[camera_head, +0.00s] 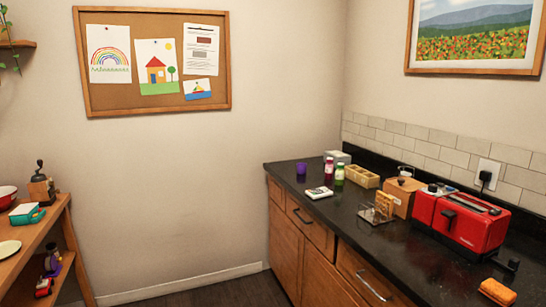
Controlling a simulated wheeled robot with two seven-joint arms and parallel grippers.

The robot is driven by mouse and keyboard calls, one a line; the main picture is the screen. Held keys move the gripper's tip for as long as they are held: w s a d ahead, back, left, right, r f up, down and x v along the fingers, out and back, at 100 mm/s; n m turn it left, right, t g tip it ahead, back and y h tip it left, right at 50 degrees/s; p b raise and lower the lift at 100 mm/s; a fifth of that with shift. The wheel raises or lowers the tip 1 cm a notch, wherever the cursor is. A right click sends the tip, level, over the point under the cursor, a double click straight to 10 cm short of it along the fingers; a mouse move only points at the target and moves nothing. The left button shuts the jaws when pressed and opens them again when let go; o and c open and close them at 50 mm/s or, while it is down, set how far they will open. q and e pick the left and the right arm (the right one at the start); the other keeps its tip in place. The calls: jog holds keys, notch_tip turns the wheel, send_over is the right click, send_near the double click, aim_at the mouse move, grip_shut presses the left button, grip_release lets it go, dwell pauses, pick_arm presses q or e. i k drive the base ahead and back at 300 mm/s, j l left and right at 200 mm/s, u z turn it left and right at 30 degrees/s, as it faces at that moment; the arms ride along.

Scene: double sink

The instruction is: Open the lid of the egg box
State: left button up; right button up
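No egg box can be made out for certain. A small grey box (340,157) stands at the far left end of the dark counter, by the wall, and looks closed. A tan box (362,177) with compartments lies to its right; its contents are too small to tell. I cannot tell whether either one is the egg box. Neither of my grippers is in view.
The dark counter (352,225) also holds a red toaster (466,219), a brown box (402,196), a toast rack (379,209), a green bottle (339,175), a purple cup (301,168) and an orange item (497,291). A wooden shelf (45,225) stands left. Floor between is clear.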

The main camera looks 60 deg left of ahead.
aim_at(338, 156)
jog(key=u, duration=1.45)
jog(key=i+j, duration=0.25)
jog(key=j+u, duration=0.05)
jog(key=j, duration=0.05)
